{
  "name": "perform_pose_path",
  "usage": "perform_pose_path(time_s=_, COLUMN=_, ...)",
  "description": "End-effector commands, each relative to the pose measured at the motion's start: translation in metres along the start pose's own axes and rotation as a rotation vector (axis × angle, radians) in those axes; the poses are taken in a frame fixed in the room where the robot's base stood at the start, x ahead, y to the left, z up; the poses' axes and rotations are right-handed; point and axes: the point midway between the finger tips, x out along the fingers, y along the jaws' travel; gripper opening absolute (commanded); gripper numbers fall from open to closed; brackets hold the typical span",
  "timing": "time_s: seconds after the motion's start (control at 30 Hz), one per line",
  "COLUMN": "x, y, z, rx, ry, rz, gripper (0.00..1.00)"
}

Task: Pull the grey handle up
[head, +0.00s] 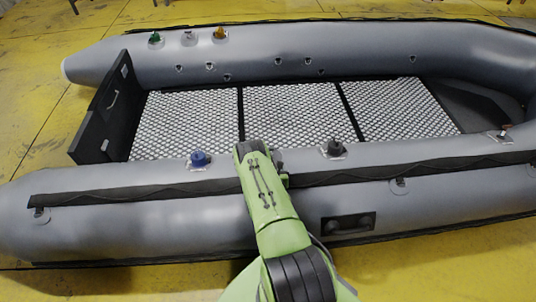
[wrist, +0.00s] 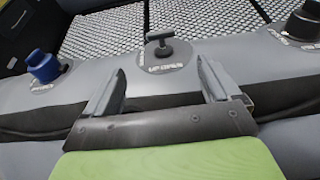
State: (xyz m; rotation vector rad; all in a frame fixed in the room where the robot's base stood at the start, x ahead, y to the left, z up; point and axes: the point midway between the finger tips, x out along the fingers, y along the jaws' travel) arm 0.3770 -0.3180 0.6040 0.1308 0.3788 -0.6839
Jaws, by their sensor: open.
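The grey handle (wrist: 159,44) is a dark grey T-shaped knob on a round grey patch on the boat's near tube. In the wrist view it stands upright just beyond my open gripper (wrist: 161,80), roughly centred between the two fingertips and apart from them. The jaws are empty. In the head view my green arm reaches over the near tube, and it hides the handle and most of my gripper.
A blue knob (head: 199,158) is left of my arm, and it shows in the wrist view (wrist: 42,65). A black knob (head: 334,147) is to the right, also in the wrist view (wrist: 304,22). Green (head: 155,38) and orange (head: 219,33) knobs sit on the far tube.

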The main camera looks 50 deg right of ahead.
Motion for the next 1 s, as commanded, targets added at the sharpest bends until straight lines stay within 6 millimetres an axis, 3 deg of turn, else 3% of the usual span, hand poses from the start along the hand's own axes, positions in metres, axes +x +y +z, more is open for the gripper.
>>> perform_pose_path(time_s=0.07, x=0.012, y=0.003, z=-0.006, rx=-0.005, ry=-0.004, rz=0.004, gripper=0.9)
perform_pose_path(time_s=0.37, x=0.044, y=0.002, z=0.002, rx=0.001, ry=-0.004, rz=0.0, gripper=0.9)
perform_pose_path(time_s=0.7, x=0.124, y=0.0, z=-0.003, rx=0.005, ry=-0.005, rz=-0.003, gripper=0.9)
perform_pose_path(time_s=0.83, x=0.14, y=0.0, z=-0.002, rx=0.008, ry=-0.003, rz=-0.005, gripper=0.9)
perform_pose_path(time_s=1.0, x=0.146, y=0.0, z=0.001, rx=0.008, ry=-0.001, rz=-0.005, gripper=0.9)
